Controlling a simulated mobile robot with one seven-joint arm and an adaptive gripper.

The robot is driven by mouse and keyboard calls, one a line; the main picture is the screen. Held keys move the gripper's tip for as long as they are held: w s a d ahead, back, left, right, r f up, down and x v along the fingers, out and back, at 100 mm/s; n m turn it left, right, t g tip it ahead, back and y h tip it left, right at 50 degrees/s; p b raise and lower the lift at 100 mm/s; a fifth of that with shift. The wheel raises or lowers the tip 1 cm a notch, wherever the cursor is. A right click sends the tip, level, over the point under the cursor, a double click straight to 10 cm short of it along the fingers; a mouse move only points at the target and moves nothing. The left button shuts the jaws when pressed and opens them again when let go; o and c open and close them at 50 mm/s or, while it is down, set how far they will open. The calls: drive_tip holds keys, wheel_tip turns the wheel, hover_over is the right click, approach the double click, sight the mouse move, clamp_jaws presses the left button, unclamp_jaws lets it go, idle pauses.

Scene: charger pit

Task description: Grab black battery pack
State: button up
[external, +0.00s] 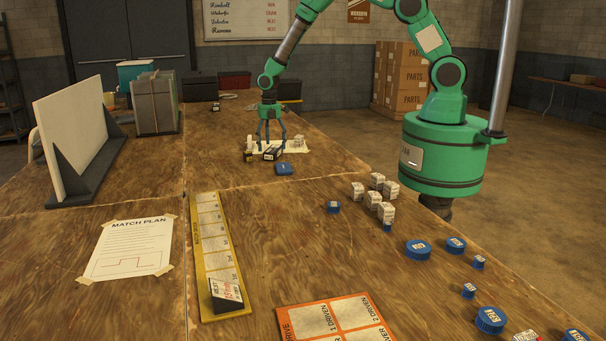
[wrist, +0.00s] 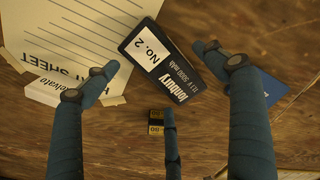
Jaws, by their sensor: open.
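A black battery pack (wrist: 190,82) with a white "No. 2" label lies tilted on the table, its far end on a printed sheet (wrist: 60,35). In the external view the black pack (external: 272,153) is below my gripper (external: 270,146), partly hidden by its fingers. My gripper (wrist: 160,80) is open, its blue fingers spread around the pack, with nothing held. One finger is left of it, one at its right edge, and a third shows below it.
Close by are a white box (wrist: 45,93), a small yellow-black block (wrist: 157,122) and a blue pack (external: 284,169). A yellow strip (external: 210,255) holds another black-and-white pack (external: 226,290). White blocks and blue discs (external: 418,249) stand at right. A white panel (external: 75,140) stands at left.

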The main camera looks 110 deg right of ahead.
drive_tip(key=shift+f, duration=1.45)
drive_tip(key=c, duration=1.7)
drive_tip(key=shift+r, duration=0.1)
drive_tip(key=shift+r, duration=0.45)
wheel_tip(320, 180, up, 3)
drive_tip(key=shift+f+p, duration=0.1)
drive_tip(key=shift+p, duration=0.2)
drive_tip(key=s+a, duration=0.3)
drive_tip(key=s, duration=0.1)
drive_tip(key=s+a+p, duration=0.1)
drive_tip(key=s+a, duration=0.2)
drive_tip(key=s, duration=0.1)
drive_tip(key=s+a+r, duration=0.1)
drive_tip(key=s+a, duration=0.2)
drive_tip(key=s, duration=0.2)
drive_tip(key=shift+s+r+p, duration=0.1)
drive_tip(key=shift+p, duration=0.25)
